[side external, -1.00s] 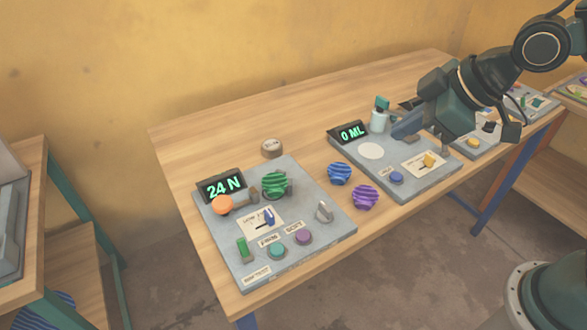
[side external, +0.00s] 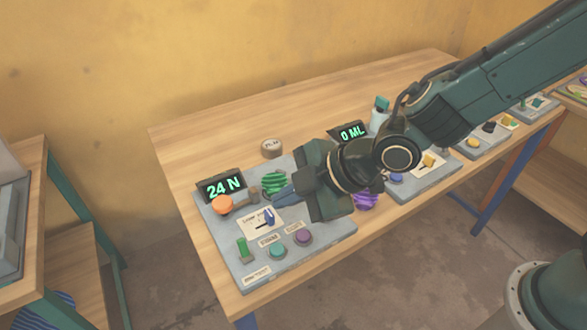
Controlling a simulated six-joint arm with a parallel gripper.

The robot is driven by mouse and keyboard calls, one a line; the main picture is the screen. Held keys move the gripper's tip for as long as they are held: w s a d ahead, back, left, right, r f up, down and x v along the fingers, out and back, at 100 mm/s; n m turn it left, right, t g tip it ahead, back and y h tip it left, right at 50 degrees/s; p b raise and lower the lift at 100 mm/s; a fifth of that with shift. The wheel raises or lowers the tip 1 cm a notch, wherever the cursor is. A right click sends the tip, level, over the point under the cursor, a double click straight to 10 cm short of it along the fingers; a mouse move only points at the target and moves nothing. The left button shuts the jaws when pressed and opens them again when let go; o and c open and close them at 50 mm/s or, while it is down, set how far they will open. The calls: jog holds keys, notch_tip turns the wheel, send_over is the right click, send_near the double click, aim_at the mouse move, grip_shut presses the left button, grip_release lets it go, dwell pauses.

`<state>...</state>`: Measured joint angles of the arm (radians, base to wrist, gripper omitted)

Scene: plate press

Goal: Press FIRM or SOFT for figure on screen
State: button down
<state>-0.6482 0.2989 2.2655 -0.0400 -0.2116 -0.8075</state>
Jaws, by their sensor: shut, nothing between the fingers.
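The left grey panel (side external: 222,262) lies on the table, with a screen (side external: 221,186) reading "24 N". Two round buttons stand near its front edge: a teal one (side external: 277,251) below the label FIRM and a purple one (side external: 304,237) below the label SOFT. My gripper (side external: 275,199) is shut and empty, above this panel, its tips pointing left near the green striped ball (side external: 273,182). It is apart from both buttons. It hides the panel's right part, the grey lever there and the blue striped ball.
An orange knob (side external: 222,205), a blue slider lever (side external: 269,216) and a green switch (side external: 243,250) stand on the same panel. A round tin (side external: 271,147) is behind it. A second panel (side external: 432,181) with a "0 ML" screen (side external: 351,132) is to the right. The table's back left is clear.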

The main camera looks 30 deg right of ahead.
aim_at(283, 249)
jog(key=shift+a+f+n, duration=0.3)
jog(key=shift+a+f, duration=0.15)
jog(key=shift+a, duration=0.2)
jog(key=shift+f, duration=0.1)
jog(key=shift+f, duration=4.3)
jog(key=shift+f, duration=0.85)
jog(key=shift+r, duration=0.85)
jog(key=shift+r, duration=0.1)
jog(key=shift+r, duration=2.4)
